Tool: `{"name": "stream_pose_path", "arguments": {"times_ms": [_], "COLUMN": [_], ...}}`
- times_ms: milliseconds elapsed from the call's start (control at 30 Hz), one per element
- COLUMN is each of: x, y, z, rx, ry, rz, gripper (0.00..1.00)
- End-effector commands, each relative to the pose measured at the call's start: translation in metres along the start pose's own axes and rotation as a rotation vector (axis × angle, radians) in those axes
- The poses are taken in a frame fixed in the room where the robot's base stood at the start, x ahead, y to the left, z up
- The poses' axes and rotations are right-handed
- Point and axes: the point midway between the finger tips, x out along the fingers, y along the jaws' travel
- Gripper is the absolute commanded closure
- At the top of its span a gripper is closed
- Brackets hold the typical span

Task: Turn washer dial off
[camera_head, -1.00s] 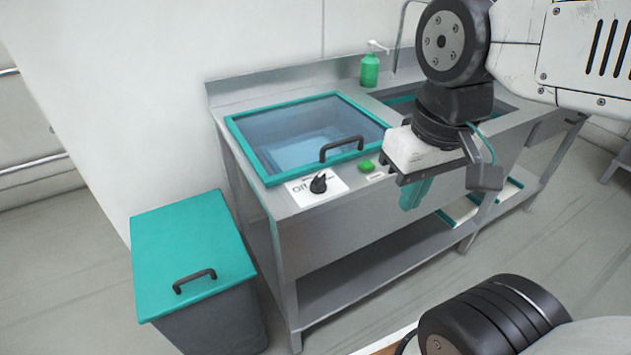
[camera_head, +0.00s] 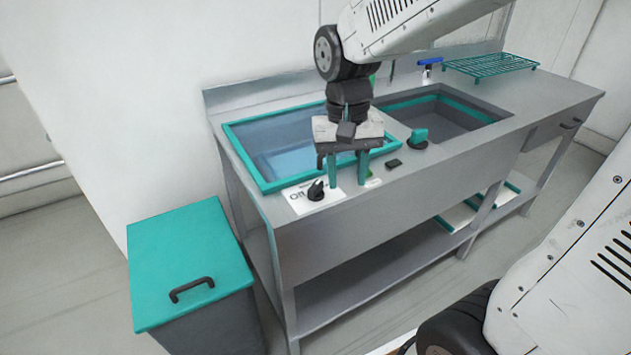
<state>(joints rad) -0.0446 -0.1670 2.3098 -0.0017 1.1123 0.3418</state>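The washer dial (camera_head: 316,190) is a small black knob on a white plate (camera_head: 299,206) at the front left of the steel counter. The word "Off" is printed on the plate left of the knob. The knob's exact pointing direction is hard to tell. The washer's teal-framed glass lid (camera_head: 262,180) lies closed behind it. My gripper (camera_head: 348,180) points down, just right of the dial and apart from it. Its two teal fingers are spread with a gap between them, and nothing shows between them. My gripper hides the lid handle and part of the lid.
A sink (camera_head: 440,120) lies to the right, with a teal-and-black knob (camera_head: 418,140) and a small black piece (camera_head: 394,163) before it. A teal rack (camera_head: 490,65) stands at the back right. A teal-lidded bin (camera_head: 190,262) stands on the floor at left.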

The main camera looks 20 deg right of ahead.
Motion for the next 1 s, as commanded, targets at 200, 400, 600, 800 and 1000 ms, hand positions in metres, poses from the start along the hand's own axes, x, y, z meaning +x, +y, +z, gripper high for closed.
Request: {"name": "stream_pose_path", "arguments": {"times_ms": [200, 400, 600, 800, 1000], "x": [0.023, 0.012, 0.019, 0.050, 0.078], "y": [-0.032, -0.045, -0.046, -0.047, -0.048], "z": [-0.074, -0.109, -0.111, -0.114, -0.117], "rx": [0.311, 0.568, 0.650, 0.648, 0.647], "ry": [0.013, 0.085, 0.089, 0.086, 0.087], "rz": [-0.007, -0.063, -0.072, -0.070, -0.070], "gripper": [0.62, 0.62, 0.62, 0.62, 0.62]}}
